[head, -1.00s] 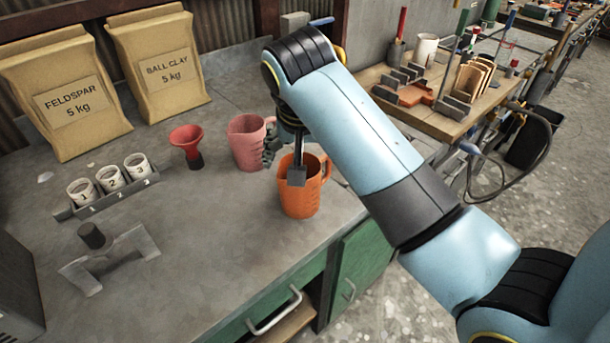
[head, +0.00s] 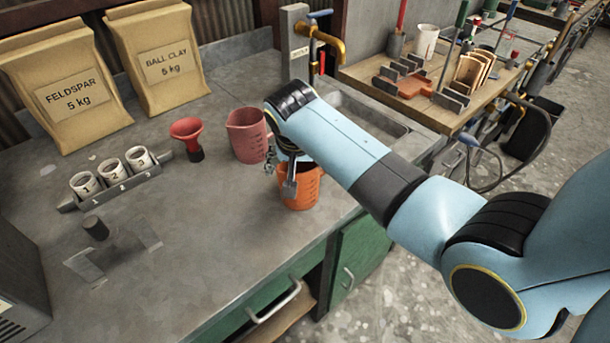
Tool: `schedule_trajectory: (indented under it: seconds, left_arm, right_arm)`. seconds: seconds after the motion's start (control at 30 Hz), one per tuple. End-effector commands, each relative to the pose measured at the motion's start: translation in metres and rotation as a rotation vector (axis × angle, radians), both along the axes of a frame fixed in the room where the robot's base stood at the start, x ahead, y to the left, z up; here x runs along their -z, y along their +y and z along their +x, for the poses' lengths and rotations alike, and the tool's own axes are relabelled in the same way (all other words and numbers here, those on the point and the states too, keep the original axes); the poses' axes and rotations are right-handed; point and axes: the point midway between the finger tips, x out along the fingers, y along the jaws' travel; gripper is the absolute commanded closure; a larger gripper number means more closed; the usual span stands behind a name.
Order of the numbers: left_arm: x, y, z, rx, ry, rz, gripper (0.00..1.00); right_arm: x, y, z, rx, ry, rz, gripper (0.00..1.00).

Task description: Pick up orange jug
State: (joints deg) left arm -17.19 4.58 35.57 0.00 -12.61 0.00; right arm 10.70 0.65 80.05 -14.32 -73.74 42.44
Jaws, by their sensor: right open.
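The orange jug (head: 307,191) stands upright on the grey worktop near its front right edge. My right arm reaches over it from the right and hides its rim and much of its top; its handle is mostly hidden. My right gripper (head: 281,176) is open and points down at the jug's left side. One grey finger shows in front of the jug's wall, and another part of the gripper shows left of it. I cannot tell whether the fingers touch the jug. My left gripper is not in view.
A pink jug (head: 246,137) stands close behind and left of the orange one. A red funnel (head: 186,129) and a rack (head: 122,190) of numbered cups are further left. A sink (head: 372,115) with a brass tap (head: 327,38) lies behind my arm.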

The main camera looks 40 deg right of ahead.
Motion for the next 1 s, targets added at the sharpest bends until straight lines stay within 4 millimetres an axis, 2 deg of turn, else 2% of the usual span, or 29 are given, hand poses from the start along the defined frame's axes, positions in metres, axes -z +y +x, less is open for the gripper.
schedule_trajectory:
  seconds: [0.13,0.67,1.0]
  left_arm:
    - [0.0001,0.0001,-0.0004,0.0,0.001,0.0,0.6]
    - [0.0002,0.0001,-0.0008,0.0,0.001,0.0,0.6]
    - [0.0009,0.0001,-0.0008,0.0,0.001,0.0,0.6]
  right_arm:
    - [-0.0001,0.0001,-0.0001,0.0,0.0,0.0,0.0]
    - [0.0,0.0001,-0.0005,0.0,0.001,0.001,0.69]
    - [-0.0037,0.0,0.0,0.0,-0.001,-0.001,0.69]
